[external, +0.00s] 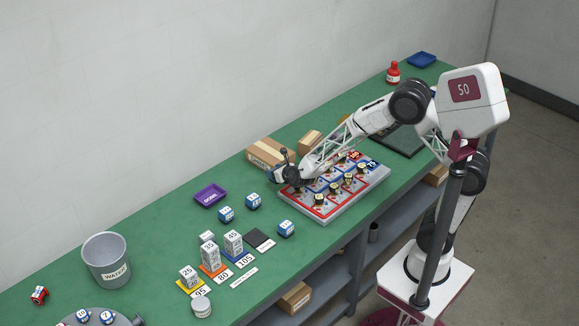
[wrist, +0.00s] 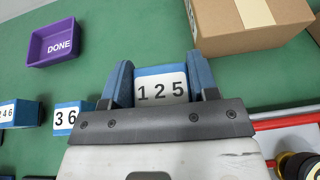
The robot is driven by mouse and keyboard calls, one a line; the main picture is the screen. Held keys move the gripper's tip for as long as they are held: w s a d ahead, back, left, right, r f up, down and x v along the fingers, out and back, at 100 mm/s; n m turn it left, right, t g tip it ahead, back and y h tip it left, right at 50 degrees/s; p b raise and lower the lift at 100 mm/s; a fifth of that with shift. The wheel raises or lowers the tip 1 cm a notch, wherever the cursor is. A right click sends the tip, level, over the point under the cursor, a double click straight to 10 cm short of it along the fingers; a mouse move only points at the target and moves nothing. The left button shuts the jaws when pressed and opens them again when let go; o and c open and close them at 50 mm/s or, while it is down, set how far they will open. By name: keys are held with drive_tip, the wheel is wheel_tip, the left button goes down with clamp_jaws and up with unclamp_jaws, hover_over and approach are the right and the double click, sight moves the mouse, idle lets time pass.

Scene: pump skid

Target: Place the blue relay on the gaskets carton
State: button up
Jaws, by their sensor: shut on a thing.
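My gripper (wrist: 162,76) is shut on a blue relay (wrist: 160,86) with a white label reading 125, its blue fingers on either side. In the external view my gripper (external: 284,168) is low over the green bench, just in front of a brown carton, and the held relay (external: 272,175) is small there. This carton (external: 270,153) has pale tape and side print too small to read surely; I take it as the gaskets carton. In the wrist view the carton (wrist: 245,28) stands ahead and to the right of the relay, apart from it. Its top looks bare.
A purple DONE tray (external: 210,194) lies to the left. Several other blue-and-white blocks stand on the bench, one labelled 36 (wrist: 68,117). A panel (external: 350,205) with red and blue sections and round fittings lies under my arm. A smaller carton (external: 309,141) stands behind.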

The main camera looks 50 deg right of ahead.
drive_tip(key=s+d+r+m+g+h, duration=0.1)
drive_tip(key=s+d+r+m+h, duration=0.1)
drive_tip(key=d, duration=0.8)
drive_tip(key=s+d+r+m+g+h, duration=0.1)
drive_tip(key=s+d+r+m+h, duration=0.1)
drive_tip(key=d, duration=0.8)
drive_tip(key=s+d+r+m+g+h, duration=0.2)
drive_tip(key=d+r+m+h, duration=0.2)
drive_tip(key=d, duration=0.7)
drive_tip(key=shift+s+r+m+h, duration=0.25)
drive_tip(key=shift+s+m+h, duration=0.05)
drive_tip(key=shift+h, duration=0.2)
hover_over(310, 136)
drive_tip(key=shift+f, duration=0.75)
drive_tip(key=shift+f, duration=1.75)
drive_tip(key=shift+s+f, duration=0.1)
